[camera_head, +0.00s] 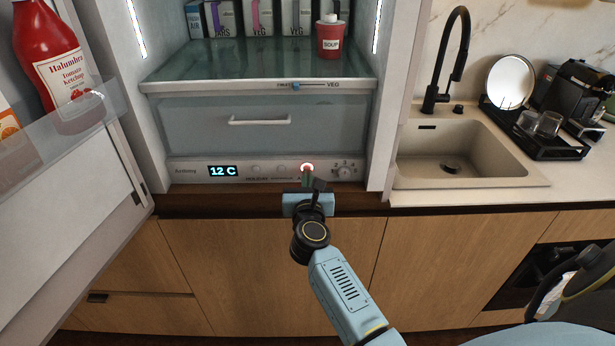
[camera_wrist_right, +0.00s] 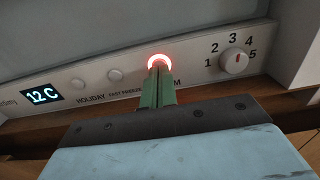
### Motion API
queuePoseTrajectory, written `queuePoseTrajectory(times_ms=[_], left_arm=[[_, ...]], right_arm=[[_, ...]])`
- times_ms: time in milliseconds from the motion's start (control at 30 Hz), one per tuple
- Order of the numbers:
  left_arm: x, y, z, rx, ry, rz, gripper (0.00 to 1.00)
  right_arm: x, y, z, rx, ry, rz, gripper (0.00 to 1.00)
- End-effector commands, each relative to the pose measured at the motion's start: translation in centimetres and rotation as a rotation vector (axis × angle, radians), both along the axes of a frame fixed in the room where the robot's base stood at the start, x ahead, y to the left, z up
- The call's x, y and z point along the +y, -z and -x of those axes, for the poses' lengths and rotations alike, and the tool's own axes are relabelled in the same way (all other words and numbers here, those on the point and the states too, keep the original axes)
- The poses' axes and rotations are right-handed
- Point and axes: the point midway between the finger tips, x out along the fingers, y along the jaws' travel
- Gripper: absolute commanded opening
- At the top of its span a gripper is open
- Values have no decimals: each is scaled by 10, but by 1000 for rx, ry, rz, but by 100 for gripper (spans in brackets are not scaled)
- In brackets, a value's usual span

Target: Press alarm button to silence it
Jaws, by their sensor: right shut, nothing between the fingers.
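The alarm button (camera_head: 307,167) is on the control panel at the bottom of the open fridge, with a ring glowing red. In the right wrist view the glowing alarm button (camera_wrist_right: 159,62) is right at the tips of my right gripper. My right gripper (camera_head: 306,178) is shut and empty, its green fingers pointing at the button. In the right wrist view the fingers (camera_wrist_right: 160,72) cover the lower part of the button; I cannot tell whether they touch it. My left gripper is not in view.
The panel (camera_head: 190,171) also has a "12 C" display (camera_head: 223,171), two plain round buttons and a numbered dial (camera_head: 345,172). A drawer (camera_head: 260,122) is above. The open fridge door (camera_head: 70,185) stands at left, the sink (camera_head: 455,160) at right.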

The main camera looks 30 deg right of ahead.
Motion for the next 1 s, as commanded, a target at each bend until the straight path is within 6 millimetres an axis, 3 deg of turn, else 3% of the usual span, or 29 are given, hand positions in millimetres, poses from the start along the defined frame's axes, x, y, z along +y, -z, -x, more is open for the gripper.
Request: queuePoseTrajectory(times_ms=[467, 700, 1000], left_arm=[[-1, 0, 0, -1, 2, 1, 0], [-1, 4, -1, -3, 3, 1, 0], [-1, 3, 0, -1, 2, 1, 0]], right_arm=[[-4, 0, -7, 0, 0, 0, 0], [-14, -1, -21, -2, 1, 0, 0], [-14, -4, -21, -7, 1, 4, 0]])
